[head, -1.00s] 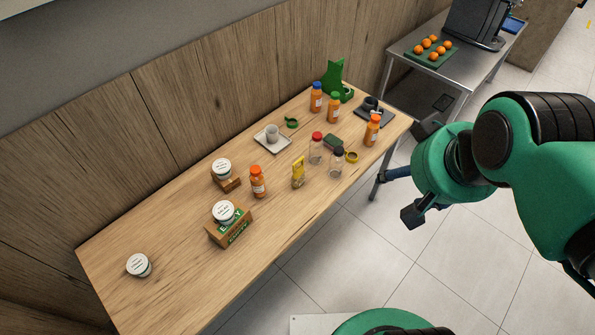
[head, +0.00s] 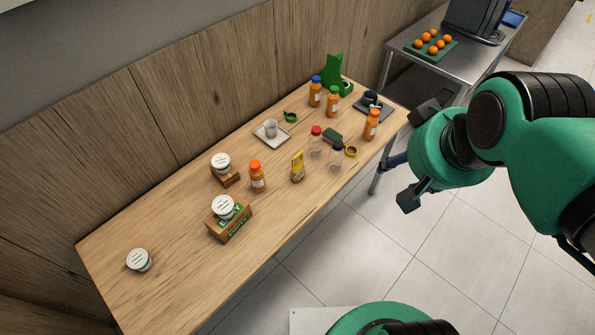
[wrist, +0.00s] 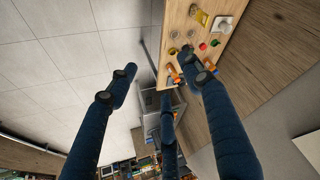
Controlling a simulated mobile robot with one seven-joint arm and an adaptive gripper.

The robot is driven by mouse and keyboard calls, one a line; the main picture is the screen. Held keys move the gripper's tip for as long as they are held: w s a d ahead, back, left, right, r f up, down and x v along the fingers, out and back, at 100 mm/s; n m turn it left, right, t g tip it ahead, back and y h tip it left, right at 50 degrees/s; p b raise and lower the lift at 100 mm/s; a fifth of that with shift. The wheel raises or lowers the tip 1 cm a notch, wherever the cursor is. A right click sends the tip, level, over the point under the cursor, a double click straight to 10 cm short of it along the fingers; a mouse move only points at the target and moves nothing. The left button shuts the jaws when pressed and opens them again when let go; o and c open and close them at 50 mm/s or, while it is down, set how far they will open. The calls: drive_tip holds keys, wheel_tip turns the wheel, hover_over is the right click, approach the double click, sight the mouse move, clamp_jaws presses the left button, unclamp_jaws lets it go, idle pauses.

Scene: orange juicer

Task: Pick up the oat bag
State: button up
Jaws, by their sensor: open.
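The oat bag appears to be the small yellow bag (head: 298,167) standing upright near the front edge of the wooden table (head: 180,265); its print is too small to read. A yellow item that looks like the same bag shows at the top of the wrist view (wrist: 201,17). My gripper (head: 402,165) is off the table's right front side, well apart from the bag. In the wrist view its dark blue fingers (wrist: 158,84) are spread, with nothing between them.
An orange bottle (head: 257,177) stands left of the bag, and clear jars (head: 315,146) with red and black lids stand right of it. A boxed jar (head: 230,222) is farther left. A steel table (head: 478,42) with oranges stands beyond. Wood panels back the table.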

drive_tip(key=w+a+f+m+g, duration=0.2)
drive_tip(key=w+a, duration=0.1)
drive_tip(key=w, duration=0.9)
drive_tip(key=m+g, duration=0.4)
drive_tip(key=m, duration=0.2)
hover_over(299, 165)
wheel_tip(299, 165, down, 29)
drive_tip(key=shift+a+f+m, duration=0.1)
drive_tip(key=shift+f+m, duration=0.2)
drive_tip(key=shift+f, duration=0.2)
drive_tip(key=shift+f+b, duration=0.65)
drive_tip(key=shift+f, duration=3.6)
